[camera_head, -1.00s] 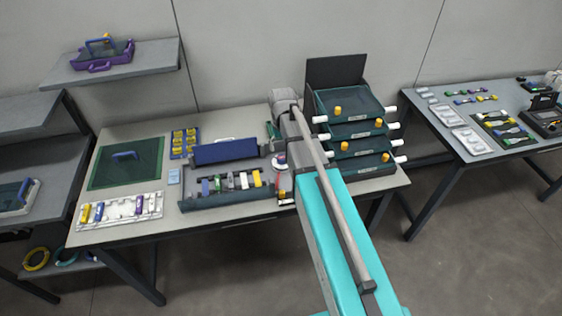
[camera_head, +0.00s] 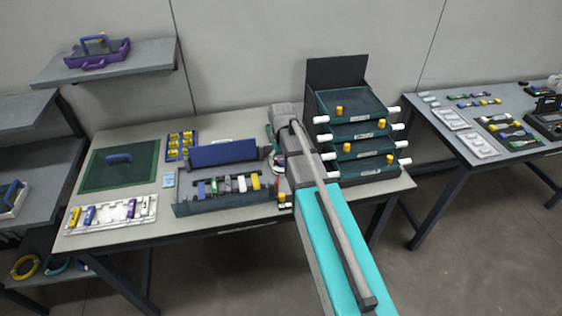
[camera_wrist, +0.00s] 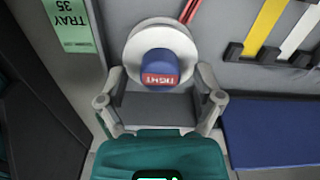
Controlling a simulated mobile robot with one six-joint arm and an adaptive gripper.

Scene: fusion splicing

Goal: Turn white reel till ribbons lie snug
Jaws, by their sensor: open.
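The white reel (camera_wrist: 152,40) shows in the wrist view as a round white disc with a blue knob (camera_wrist: 158,64) at its centre. The knob bears a red band with lettering, seen upside down. Red ribbons (camera_wrist: 188,10) run up from behind the reel's upper right. My gripper (camera_wrist: 161,102) is open, its two grey fingers spread to either side below the knob. I cannot tell whether they touch the reel. In the head view a small part of the reel (camera_head: 280,160) shows beside my arm, which hides most of the gripper.
The reel sits at the right end of a grey tray (camera_head: 225,204) with coloured pieces in slots. A green "TRAY 35" label (camera_wrist: 72,25) is left of the reel. A drawer stack (camera_head: 352,130) stands close to the right of my arm. A blue panel (camera_wrist: 270,130) lies right of my gripper.

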